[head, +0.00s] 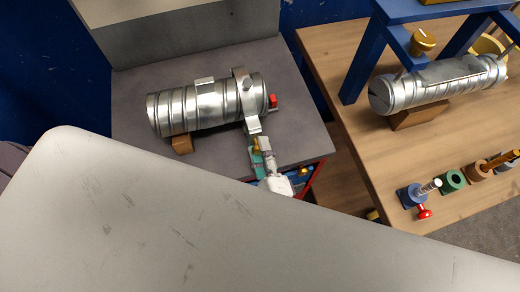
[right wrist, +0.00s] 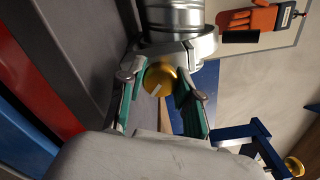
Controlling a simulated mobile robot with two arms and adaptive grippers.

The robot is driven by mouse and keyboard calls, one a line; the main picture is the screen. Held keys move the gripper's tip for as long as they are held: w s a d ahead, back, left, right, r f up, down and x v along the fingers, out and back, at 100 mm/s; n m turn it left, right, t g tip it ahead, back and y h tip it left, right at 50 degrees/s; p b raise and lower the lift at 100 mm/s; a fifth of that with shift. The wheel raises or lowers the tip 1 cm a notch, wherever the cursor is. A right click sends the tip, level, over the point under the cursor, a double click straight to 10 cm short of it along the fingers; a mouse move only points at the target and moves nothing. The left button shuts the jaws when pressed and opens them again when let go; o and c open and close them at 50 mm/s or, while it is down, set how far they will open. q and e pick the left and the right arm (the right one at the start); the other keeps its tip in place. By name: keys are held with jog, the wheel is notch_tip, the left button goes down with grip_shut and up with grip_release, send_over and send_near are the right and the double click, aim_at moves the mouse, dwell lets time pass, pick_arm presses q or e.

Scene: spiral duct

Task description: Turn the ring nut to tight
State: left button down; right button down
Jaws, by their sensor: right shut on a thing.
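The silver spiral duct (head: 200,104) lies on the grey bench top. A bright metal clamp band (head: 244,98) goes around it near its right end; the band also shows in the right wrist view (right wrist: 205,45). A brass ring nut (right wrist: 160,78) sits below the band, and a bit of it shows in the head view (head: 255,145). My right gripper (head: 260,147) is at the bench's front edge, shut on the ring nut. In the right wrist view its teal-padded fingers (right wrist: 158,88) lie on both sides of the nut. My left gripper is not in view.
A wooden block (head: 181,144) supports the duct. A red part (head: 273,100) is at its right end. On the right, a wooden table (head: 345,75) bears a blue stand (head: 367,55), another duct (head: 430,86) and several small fittings. A gap separates bench and table.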

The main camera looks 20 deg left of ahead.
jog(key=m, duration=0.3)
jog(key=m+b, duration=0.1)
jog(key=m, duration=0.2)
jog(key=shift+f+m+b, duration=0.2)
jog(key=shift+m+b, duration=0.1)
jog(key=m+b, duration=0.1)
jog(key=m, duration=0.9)
jog(key=shift+m+b, duration=0.4)
jog(key=m, duration=0.6)
jog(key=shift+s+m, duration=0.1)
jog(key=shift+m, duration=0.2)
jog(key=c, duration=0.8)
grip_release()
jog(key=shift+r, duration=0.15)
jog(key=v, duration=1.2)
